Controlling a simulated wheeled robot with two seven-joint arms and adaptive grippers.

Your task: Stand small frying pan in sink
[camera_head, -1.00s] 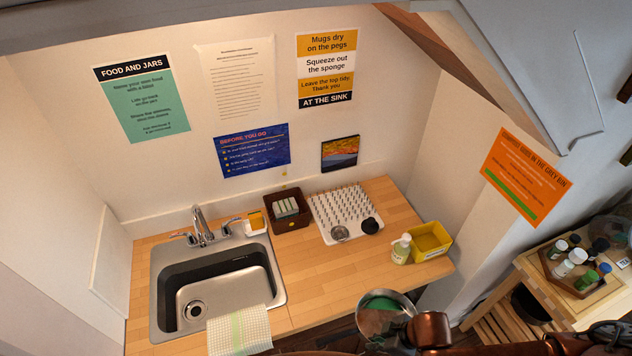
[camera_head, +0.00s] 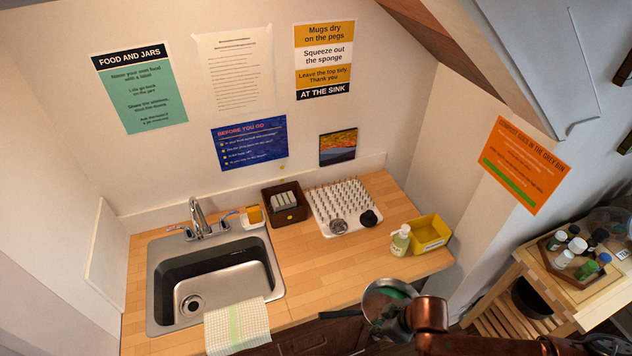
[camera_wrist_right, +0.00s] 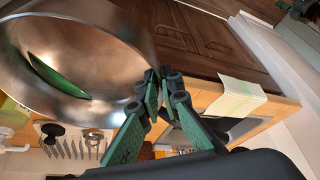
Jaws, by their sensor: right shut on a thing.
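The small frying pan (camera_head: 385,302) is a round, shiny metal pan, held up in front of the counter's front edge, right of the sink. My right gripper (camera_wrist_right: 158,88) has dark green fingers and is shut on the pan at its edge. In the wrist view the pan's bowl (camera_wrist_right: 100,50) fills the upper left, with a green patch in it. Whether the fingers hold rim or handle is unclear. In the head view my copper-coloured right wrist hides part of the pan. The steel sink (camera_head: 158,290) is empty at the counter's left. My left gripper is not in view.
A striped cloth (camera_head: 237,325) hangs over the sink's front edge. A tap (camera_head: 198,218) stands behind the basin. A brown caddy (camera_head: 284,204), a peg rack (camera_head: 340,205), a soap bottle (camera_head: 400,241) and a yellow tub (camera_head: 430,232) line the back and right. The middle counter is clear.

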